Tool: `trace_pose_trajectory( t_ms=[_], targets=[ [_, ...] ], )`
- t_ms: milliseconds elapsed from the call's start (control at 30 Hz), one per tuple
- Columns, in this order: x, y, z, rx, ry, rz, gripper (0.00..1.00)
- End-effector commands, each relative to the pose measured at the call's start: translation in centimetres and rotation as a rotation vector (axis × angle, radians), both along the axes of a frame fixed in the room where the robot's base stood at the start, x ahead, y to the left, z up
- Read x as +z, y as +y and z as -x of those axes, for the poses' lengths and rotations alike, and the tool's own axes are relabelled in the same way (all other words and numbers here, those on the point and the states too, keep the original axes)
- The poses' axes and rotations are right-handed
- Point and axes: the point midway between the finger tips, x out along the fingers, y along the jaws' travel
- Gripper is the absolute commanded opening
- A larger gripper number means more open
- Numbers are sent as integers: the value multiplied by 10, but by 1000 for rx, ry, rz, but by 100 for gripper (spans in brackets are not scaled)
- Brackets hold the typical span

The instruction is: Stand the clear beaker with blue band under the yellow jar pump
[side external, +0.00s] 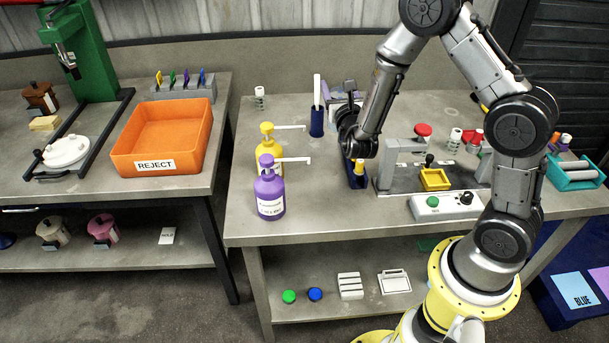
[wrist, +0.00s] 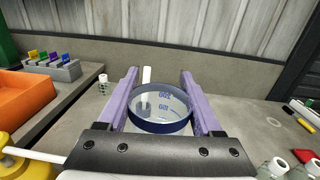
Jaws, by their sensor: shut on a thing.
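The clear beaker with the blue band (wrist: 162,124) sits between the purple fingers of my gripper (wrist: 160,85) in the wrist view, its open rim and printed marks showing. My gripper (side external: 341,92) is shut on it; in the side view the wrist and fingers largely hide the beaker. The yellow jar pump (side external: 270,152) stands on the bench left of my gripper, its white spout pointing right. Part of the yellow jar (wrist: 10,148) and its spout (wrist: 35,153) show at the lower left of the wrist view. The beaker is apart from the spout.
A purple pump jar (side external: 270,195) stands just in front of the yellow one, its spout also pointing right. A dark blue holder (side external: 316,124) with a white stick stands between the yellow jar and my gripper. An orange reject bin (side external: 165,135) is on the left bench.

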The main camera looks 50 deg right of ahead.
Motion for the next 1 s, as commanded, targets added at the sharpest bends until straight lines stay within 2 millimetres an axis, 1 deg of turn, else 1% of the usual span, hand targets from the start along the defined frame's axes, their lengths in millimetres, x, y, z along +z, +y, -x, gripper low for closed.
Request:
trace_pose_trajectory(
  t_ms=[33, 100, 200, 333, 500, 733, 1000],
  targets=[
    [-3, 11, 0, 57, 4, 0, 0],
    [-8, 26, -2, 129, 7, -4, 0],
    [-14, 42, -2, 210, 9, -9, 0],
    [-20, 60, -1, 295, 12, -17, 0],
    [-26, 75, 0, 369, 11, -26, 0],
    [-32, 90, 2, 438, 13, -32, 0],
    [-36, 79, 12, 363, 11, -36, 0]
  ],
)
